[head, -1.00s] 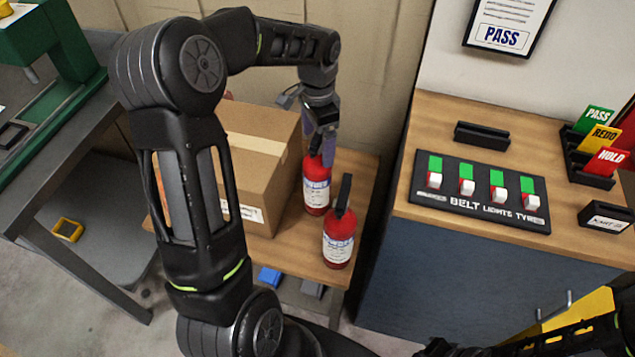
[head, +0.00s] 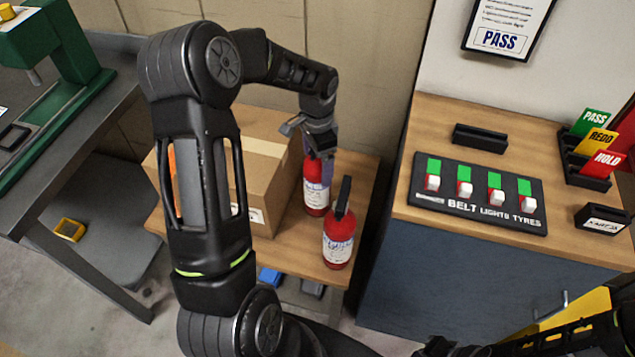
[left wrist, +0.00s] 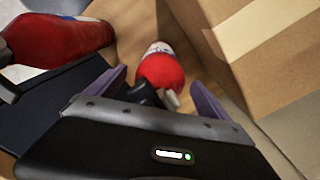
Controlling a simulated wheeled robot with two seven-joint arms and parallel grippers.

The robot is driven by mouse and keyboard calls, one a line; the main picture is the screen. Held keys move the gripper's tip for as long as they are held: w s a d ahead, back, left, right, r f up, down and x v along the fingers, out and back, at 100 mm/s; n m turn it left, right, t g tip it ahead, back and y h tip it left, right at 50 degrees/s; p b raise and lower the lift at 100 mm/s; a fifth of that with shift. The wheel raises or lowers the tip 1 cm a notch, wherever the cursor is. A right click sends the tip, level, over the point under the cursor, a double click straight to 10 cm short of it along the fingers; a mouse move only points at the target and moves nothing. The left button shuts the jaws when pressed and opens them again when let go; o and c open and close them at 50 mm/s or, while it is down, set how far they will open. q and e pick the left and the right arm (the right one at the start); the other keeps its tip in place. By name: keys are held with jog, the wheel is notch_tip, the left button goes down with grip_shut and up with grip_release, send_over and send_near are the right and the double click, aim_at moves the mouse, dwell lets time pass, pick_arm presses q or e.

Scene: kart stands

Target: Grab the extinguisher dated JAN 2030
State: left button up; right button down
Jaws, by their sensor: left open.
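Two red fire extinguishers with white labels stand on the small wooden table: a back one (head: 316,197) beside the carton and a front one (head: 338,246) nearer the table's front edge. The dates on the labels are too small to read. My left gripper (head: 321,163) is at the top of the back extinguisher, its fingers partly hidden. In the left wrist view its purple fingers (left wrist: 160,94) are apart, with the black handle and red body of the back extinguisher (left wrist: 160,72) between and beyond them. The front extinguisher (left wrist: 62,40) shows at upper left there. My right gripper is not seen.
A cardboard carton (head: 262,164) stands close left of the back extinguisher; it also shows in the left wrist view (left wrist: 255,60). Right of the table (head: 300,255) is a counter with a switch panel (head: 478,195) and coloured cards. A green machine stands at far left.

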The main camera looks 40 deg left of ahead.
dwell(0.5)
pick_arm(q)
grip_shut()
jog(key=shift+w+r, duration=0.1)
dwell(0.8)
